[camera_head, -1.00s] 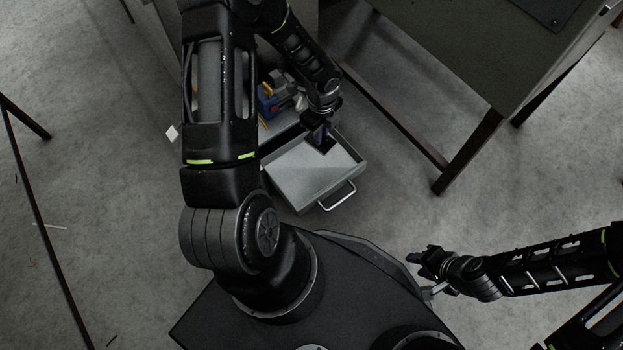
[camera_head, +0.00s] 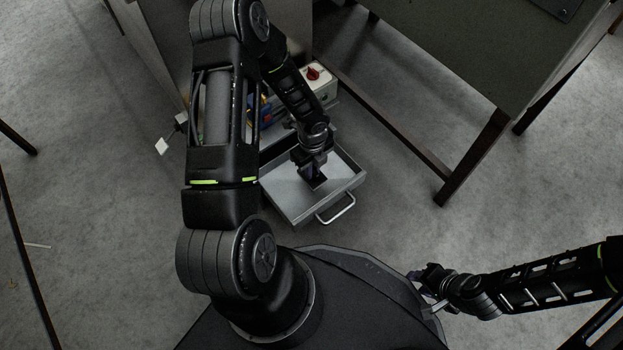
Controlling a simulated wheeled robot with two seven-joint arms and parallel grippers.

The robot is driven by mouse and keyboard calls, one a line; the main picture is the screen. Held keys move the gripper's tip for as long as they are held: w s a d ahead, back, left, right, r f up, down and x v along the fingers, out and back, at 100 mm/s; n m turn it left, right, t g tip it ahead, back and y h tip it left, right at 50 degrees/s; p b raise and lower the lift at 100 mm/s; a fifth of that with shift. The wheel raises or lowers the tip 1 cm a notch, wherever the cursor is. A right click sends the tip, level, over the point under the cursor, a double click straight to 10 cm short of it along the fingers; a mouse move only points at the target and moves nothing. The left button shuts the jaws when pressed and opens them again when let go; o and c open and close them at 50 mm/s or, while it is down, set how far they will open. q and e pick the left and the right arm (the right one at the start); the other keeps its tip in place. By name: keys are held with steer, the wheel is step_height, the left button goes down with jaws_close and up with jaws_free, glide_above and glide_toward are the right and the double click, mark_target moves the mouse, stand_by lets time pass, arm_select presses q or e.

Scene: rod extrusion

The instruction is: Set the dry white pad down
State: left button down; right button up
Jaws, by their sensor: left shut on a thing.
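My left gripper (camera_head: 313,172) points down over the open grey drawer (camera_head: 286,203), a little above its floor or touching it; I cannot tell which. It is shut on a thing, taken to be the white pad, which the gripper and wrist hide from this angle. A dark patch lies under the fingers, either fingertips or shadow. My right gripper (camera_head: 424,277) is off to the right, well away from the drawer, and too small and dark to tell whether it is open.
The drawer has a metal handle (camera_head: 336,210) at its front. Behind it stand a light box with a red knob (camera_head: 313,73) and a blue item (camera_head: 262,108). A table (camera_head: 440,50) is at upper right. A small white piece (camera_head: 161,146) shows at left.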

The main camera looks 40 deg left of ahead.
arm_select(q)
steer(key=shift+f, duration=0.2)
steer(key=shift+f+b, duration=0.95)
steer(key=shift+f, duration=0.9)
steer(key=shift+f, duration=0.15)
steer(key=c, duration=1.4)
jaws_free()
step_height(320, 180, up, 12)
steer(key=p, duration=0.5)
steer(key=shift+p, duration=0.35)
